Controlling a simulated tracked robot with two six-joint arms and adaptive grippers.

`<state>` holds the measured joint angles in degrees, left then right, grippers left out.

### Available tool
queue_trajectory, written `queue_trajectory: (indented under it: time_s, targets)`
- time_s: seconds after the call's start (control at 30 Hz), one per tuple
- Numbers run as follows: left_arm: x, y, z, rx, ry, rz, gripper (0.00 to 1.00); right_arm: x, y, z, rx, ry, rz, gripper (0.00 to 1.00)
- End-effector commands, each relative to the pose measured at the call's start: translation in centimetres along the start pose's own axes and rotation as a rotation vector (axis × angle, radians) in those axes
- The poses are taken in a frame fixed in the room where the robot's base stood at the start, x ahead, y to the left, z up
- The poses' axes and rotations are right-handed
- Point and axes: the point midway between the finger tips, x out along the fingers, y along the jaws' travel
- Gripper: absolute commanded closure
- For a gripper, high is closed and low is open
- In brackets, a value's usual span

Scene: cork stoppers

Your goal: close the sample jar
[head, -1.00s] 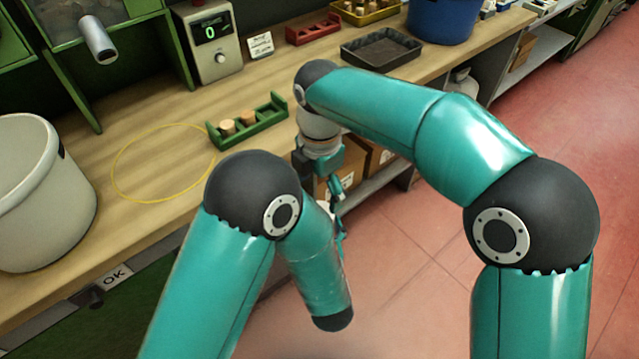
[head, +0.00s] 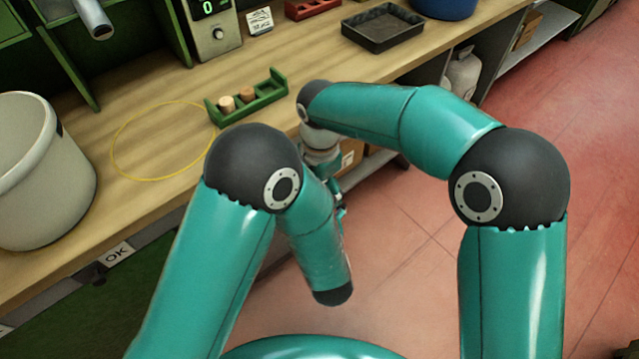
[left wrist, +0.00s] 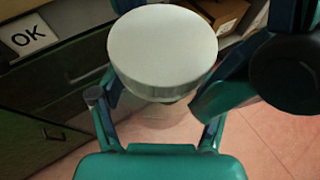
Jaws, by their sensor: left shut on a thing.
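In the left wrist view, my left gripper (left wrist: 160,112) is shut on a pale, round-topped thing (left wrist: 163,45). A faint see-through shape shows under it; I cannot tell whether it is the sample jar. My left gripper is hidden behind my left arm in the head view. My right gripper (head: 335,190) hangs beside the bench edge, partly hidden by my left arm; its jaws are too small to read. Two corks, one pale (head: 227,104) and one browner (head: 247,94), stand in a green rack (head: 268,93) on the bench.
A yellow ring (head: 118,165) marks a bare patch of bench (head: 160,140). A large pale bin (head: 45,190) stands left. A scale with a green display (head: 212,30), a dark tray (head: 383,40) and a blue tub (head: 443,6) stand at the back. Open red floor lies right.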

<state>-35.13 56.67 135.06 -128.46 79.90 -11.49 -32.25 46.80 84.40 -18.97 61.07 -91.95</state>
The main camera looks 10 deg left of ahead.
Motion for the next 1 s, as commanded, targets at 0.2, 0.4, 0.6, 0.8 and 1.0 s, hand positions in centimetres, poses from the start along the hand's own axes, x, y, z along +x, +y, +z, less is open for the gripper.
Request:
queue_trajectory:
  time_s: [0.2,0.4,0.6,0.8,1.0]
  targets:
    - [0.00,-0.02,0.07,-0.001,-0.002,0.000,1.00,-0.05,0.01,0.00,0.000,0.000,0.001,0.60]
    - [-0.01,-0.03,0.08,0.000,-0.002,-0.001,1.00,-0.05,0.03,0.00,0.014,0.000,0.001,0.77]
    - [-0.01,-0.04,0.08,0.000,-0.002,-0.001,1.00,-0.04,0.04,0.00,0.258,0.000,0.001,0.77]
    - [-0.02,-0.05,0.08,0.000,-0.002,-0.001,1.00,-0.01,0.06,-0.01,0.708,0.000,0.002,0.77]
    - [-0.03,-0.07,0.08,0.000,-0.002,-0.002,1.00,0.02,0.09,-0.01,1.165,0.001,0.002,0.77]
